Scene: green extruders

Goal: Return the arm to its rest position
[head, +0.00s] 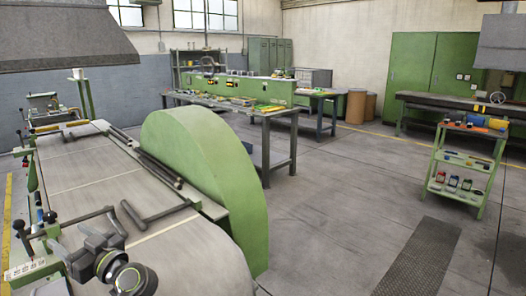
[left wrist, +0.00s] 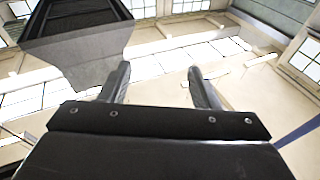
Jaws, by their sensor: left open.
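My left arm shows at the lower left of the head view, with dark grey links and a joint with a yellow-green ring. Its gripper (head: 66,238) is above the near end of the grey-topped machine bed (head: 185,255). In the left wrist view the two fingers of my left gripper (left wrist: 159,78) stand apart with nothing between them. That camera looks up at the windows, upper walls and a dark hood (left wrist: 75,40). My right arm and gripper are in neither view.
A large green rounded guard (head: 215,185) rises from the machine bed, right of my arm. A handle bar (head: 160,215) lies across the bed nearby. A green cart (head: 463,165) with bottles stands at the right. The floor between is open, with a dark mat (head: 420,258).

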